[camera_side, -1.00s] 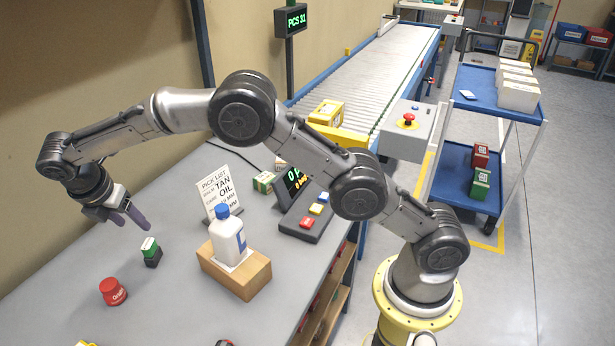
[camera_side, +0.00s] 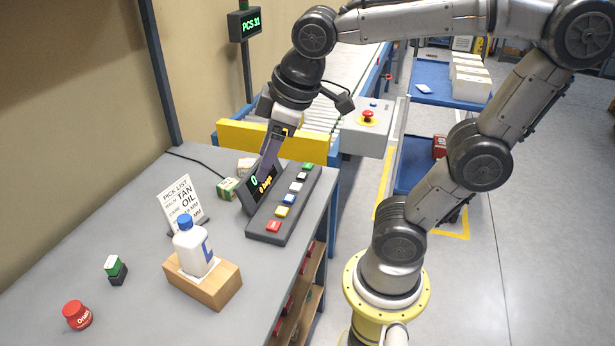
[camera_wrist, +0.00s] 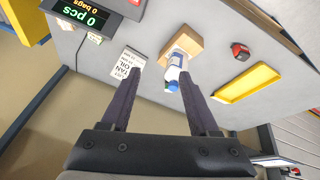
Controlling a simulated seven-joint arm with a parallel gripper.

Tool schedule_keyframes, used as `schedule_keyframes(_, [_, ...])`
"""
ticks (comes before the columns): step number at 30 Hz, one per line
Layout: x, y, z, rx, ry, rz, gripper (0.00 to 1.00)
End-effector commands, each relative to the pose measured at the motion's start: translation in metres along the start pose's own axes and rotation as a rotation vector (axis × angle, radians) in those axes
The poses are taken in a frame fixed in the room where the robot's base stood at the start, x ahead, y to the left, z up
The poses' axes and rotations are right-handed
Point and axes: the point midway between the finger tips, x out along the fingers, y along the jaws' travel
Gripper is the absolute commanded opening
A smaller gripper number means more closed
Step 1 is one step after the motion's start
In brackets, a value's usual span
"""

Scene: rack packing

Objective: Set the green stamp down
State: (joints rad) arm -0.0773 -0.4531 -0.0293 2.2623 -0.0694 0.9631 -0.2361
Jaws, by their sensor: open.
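The green stamp (camera_side: 115,270), a small block with a green and white top and a black lower part, stands on the grey table at the left, in the side view. Nothing is holding it. My gripper (camera_side: 268,158) is far from it, over the display console at the back right of the table. In the wrist view my gripper (camera_wrist: 158,72) shows two dark fingers spread apart, with nothing gripped between them. I cannot make out the stamp clearly in the wrist view.
A yellow tray (camera_wrist: 248,83) shows in the wrist view.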

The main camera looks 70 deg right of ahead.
Motion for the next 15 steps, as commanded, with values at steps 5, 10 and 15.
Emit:
schedule_keyframes(5, [0.001, -0.013, 0.053, 0.227, 0.061, -0.004, 0.61])
schedule_keyframes(10, [0.005, -0.021, 0.074, 0.333, 0.090, -0.010, 0.61])
schedule_keyframes(15, [0.006, -0.022, 0.077, 0.353, 0.093, -0.011, 0.61])
